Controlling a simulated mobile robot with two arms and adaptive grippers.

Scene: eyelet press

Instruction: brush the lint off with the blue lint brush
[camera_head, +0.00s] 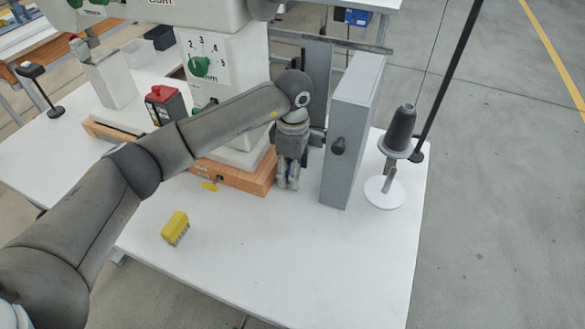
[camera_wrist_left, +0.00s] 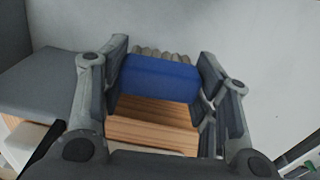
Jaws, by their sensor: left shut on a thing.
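My left gripper (camera_head: 289,178) points down close to the table, between the front corner of the press's wooden base and a tall grey box. In the left wrist view its fingers (camera_wrist_left: 162,95) are shut on the blue lint brush (camera_wrist_left: 160,78), one on each side of the blue block. Pale grey bristles show beyond the block. The brush cannot be made out in the head view, where the gripper hides it. I cannot make out any lint. My right gripper is not in view.
The grey box (camera_head: 352,130) stands just right of the gripper, with a thread cone (camera_head: 400,130) beyond it. The press's wooden base (camera_head: 235,176) is at left.

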